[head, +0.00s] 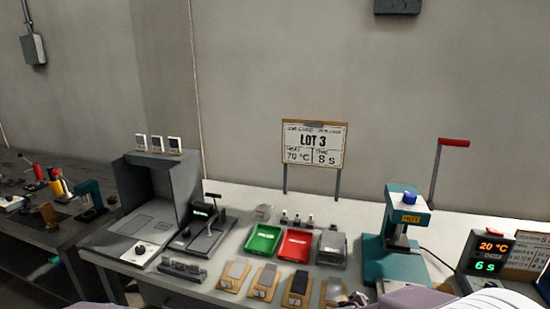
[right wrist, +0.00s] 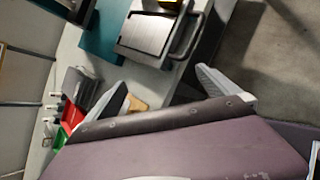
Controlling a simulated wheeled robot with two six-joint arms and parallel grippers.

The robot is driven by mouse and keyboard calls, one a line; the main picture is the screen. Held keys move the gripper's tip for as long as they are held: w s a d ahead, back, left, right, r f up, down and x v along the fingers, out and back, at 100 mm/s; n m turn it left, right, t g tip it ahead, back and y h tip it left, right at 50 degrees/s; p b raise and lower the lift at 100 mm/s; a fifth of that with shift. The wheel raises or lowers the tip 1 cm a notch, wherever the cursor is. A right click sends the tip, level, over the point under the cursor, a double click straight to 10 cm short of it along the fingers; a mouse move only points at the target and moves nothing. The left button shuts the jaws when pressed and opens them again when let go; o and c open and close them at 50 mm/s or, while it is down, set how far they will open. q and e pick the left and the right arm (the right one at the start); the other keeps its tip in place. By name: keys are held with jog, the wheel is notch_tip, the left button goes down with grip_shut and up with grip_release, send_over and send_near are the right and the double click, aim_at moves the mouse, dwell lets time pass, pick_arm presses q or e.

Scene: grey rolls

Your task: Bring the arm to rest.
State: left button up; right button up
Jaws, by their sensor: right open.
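My right gripper (right wrist: 161,77) is open in the right wrist view, its two grey fingers spread wide with nothing between them. It is above the bench's front side, with the floor showing at the right of that view. Purple and white parts of my own arm (head: 410,298) show along the bottom edge of the head view, over the bench front. My left gripper is in neither view.
The bench holds a green tray (head: 263,241), a red tray (head: 295,245), a teal press (head: 398,240) with a raised red-handled lever, and a timer display (head: 489,255). Several wooden blocks with pads line the front edge.

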jog(key=s+a+f+m+g+y+b, duration=0.3)
jog(key=s+f+m, duration=0.35)
jog(key=m, duration=0.35)
jog(key=s+a+f+m+g+y+b, duration=0.25)
jog(key=s+f+m, duration=0.35)
jog(key=m, duration=0.4)
notch_tip(320, 180, up, 15)
jog(key=w+m+y+p, duration=0.1)
jog(key=p, duration=1.4)
jog(key=shift+a, duration=0.45)
jog(key=shift+t, duration=0.25)
